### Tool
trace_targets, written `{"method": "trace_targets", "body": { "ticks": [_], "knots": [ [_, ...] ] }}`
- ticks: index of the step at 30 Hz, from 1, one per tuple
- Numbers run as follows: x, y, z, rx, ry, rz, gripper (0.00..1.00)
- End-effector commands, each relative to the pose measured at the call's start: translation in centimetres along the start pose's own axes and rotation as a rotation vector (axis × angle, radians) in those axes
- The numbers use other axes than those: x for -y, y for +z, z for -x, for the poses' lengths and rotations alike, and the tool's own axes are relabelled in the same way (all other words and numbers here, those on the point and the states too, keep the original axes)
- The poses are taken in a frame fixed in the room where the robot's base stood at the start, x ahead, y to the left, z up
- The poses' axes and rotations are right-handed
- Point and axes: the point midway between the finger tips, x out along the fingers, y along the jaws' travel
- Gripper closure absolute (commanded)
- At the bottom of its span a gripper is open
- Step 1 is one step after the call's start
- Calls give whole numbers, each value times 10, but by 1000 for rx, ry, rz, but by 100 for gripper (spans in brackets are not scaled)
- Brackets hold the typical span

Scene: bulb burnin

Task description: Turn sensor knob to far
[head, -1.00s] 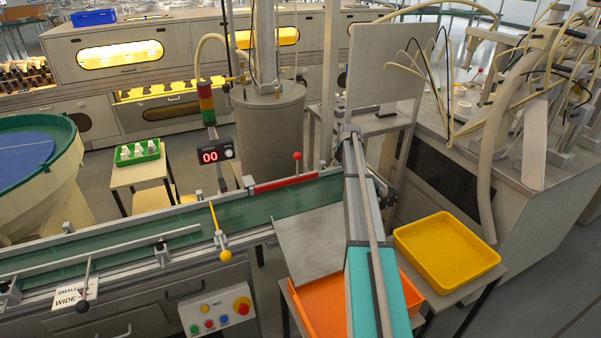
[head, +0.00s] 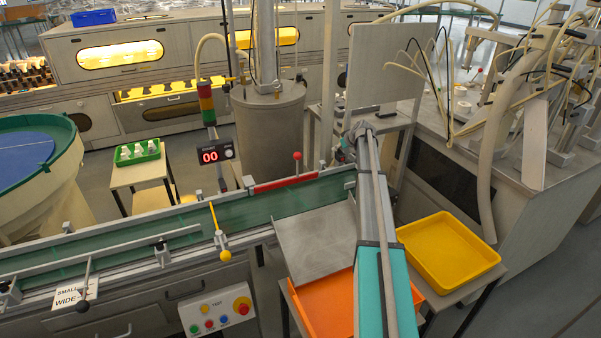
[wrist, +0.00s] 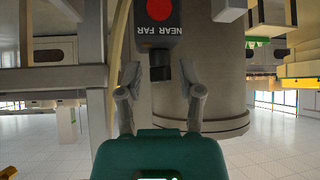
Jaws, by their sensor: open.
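In the wrist view, which appears upside down, the dark sensor box (wrist: 158,20) has a red round spot and the words NEAR and FAR. A short black knob (wrist: 160,66) projects from it towards my gripper. My gripper (wrist: 159,82) is open, with one finger to each side of the knob and a visible gap on both sides. The knob's pointer setting cannot be read. In the head view my arm reaches past the conveyor's far right end, and the sensor cannot be made out there.
A grey cylindrical tank (head: 268,128) stands behind the conveyor (head: 255,212). A counter display (head: 215,154) reads 00. A grey chute (head: 318,240), an orange tray (head: 332,300) and a yellow tray (head: 447,252) lie near my arm. A pale upright panel (head: 385,65) stands behind.

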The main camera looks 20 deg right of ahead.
Motion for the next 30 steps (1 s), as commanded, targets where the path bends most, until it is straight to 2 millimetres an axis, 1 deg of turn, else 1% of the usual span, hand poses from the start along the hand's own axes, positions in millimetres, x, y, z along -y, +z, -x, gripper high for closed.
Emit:
{"method": "trace_targets", "body": {
  "ticks": [25,26,27,30],
  "knots": [
    [-2,-2,-2,-1,-434,431,52],
    [-2,-2,-1,-1,-448,447,52],
    [-3,-4,9,-1,-442,442,52],
    [-7,-5,21,-1,-440,439,52]
  ]
}}
